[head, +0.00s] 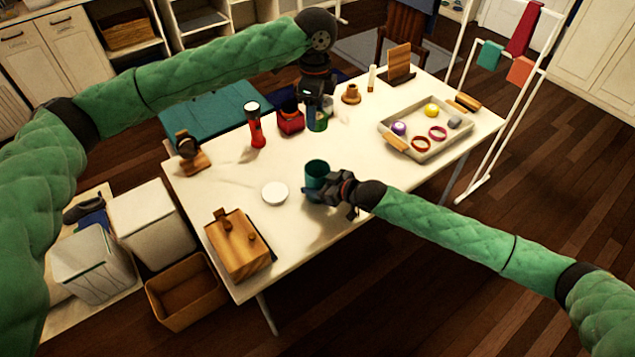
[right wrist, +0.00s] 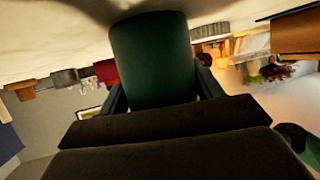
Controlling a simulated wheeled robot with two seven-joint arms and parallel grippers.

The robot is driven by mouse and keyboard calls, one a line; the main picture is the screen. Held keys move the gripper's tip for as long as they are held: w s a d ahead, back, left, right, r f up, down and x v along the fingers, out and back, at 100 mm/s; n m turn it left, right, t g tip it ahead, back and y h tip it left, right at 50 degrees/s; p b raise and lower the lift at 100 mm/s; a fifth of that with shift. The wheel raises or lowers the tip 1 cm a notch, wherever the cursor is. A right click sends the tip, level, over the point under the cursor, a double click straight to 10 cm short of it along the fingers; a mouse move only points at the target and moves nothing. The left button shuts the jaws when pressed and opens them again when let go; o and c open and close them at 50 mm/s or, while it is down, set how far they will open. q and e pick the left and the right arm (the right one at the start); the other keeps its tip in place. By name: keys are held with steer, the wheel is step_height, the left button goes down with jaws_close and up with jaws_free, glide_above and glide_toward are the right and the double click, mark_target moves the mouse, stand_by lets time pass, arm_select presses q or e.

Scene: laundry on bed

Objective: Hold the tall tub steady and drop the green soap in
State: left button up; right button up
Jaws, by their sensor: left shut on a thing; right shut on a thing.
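The tall tub (head: 316,172), a dark teal cylinder with an open top, stands upright on the table near its middle. My right gripper (head: 322,191) is shut on its side, low down. In the right wrist view the tub (right wrist: 153,58) fills the space between the fingers. My left gripper (head: 316,104) points down behind the tub, farther back on the table, and is shut on the green soap (head: 318,124). The soap is partly covered by the fingers. I cannot tell whether it touches the table.
A white disc (head: 275,192) lies left of the tub. A tray (head: 411,152) of small things is at the right.

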stand_by(0.4)
arm_select(q)
step_height(320, 180, down, 13)
stand_by(1.9)
steer(key=o, duration=1.1)
steer(key=shift+r, duration=0.1)
step_height(320, 180, up, 12)
steer(key=shift+f, duration=0.1)
arm_select(e)
steer(key=o, duration=1.1)
steer(key=shift+c, duration=0.2)
